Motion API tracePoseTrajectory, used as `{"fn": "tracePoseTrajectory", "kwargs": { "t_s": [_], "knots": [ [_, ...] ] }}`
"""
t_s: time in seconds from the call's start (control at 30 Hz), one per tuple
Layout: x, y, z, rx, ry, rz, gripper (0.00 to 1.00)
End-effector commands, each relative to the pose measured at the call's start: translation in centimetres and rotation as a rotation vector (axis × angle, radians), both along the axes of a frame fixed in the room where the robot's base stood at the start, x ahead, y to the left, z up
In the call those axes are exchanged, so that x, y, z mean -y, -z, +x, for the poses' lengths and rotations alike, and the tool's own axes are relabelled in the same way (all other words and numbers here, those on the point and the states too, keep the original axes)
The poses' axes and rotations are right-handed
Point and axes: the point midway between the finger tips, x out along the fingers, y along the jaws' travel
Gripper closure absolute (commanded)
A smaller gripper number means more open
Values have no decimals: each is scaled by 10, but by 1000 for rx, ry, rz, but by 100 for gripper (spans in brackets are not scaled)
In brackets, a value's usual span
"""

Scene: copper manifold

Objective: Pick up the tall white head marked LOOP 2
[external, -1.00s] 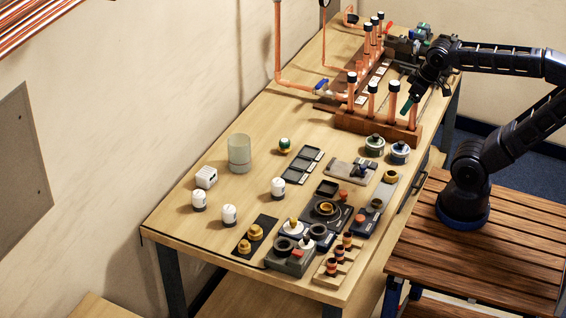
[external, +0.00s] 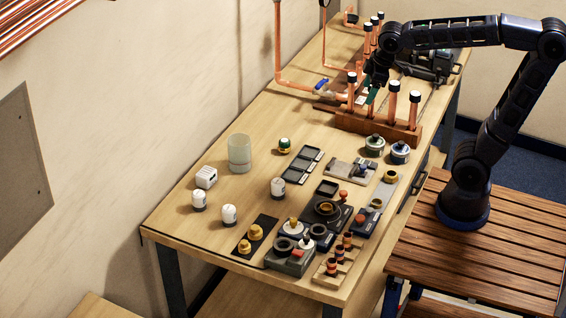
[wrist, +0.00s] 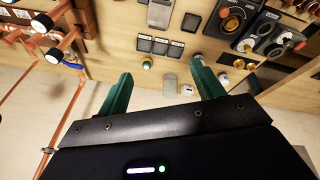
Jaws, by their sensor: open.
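Three white heads with dark bases stand upright on the wooden table in the external view: one at left (external: 199,200), one nearer the front (external: 229,215) and one further right (external: 278,187). Their markings are too small to read, so I cannot tell which is LOOP 2. The one further right looks about as tall as the left one. My gripper (external: 370,96) is over the far part of the table by the copper pipes, well away from the heads. Its green fingers (wrist: 162,72) are apart and empty in the wrist view.
Dark trays (external: 303,165) and several fittings crowd the right side. Upright copper pipes (external: 414,108) rise from a wooden block (external: 385,128) near my gripper.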

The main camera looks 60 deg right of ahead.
Motion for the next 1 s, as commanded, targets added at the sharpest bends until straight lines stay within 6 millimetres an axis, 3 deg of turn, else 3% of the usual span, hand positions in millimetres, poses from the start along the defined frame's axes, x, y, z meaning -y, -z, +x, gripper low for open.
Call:
{"fn": "tracePoseTrajectory", "kwargs": {
  "t_s": [0.47, 0.77, 1.0],
  "knots": [
    [-89, 12, 120, -89, -404, -105, 33],
    [-160, 43, 185, -141, -660, -150, 33],
    [-222, 81, 229, -179, -865, -179, 33]
  ]
}}
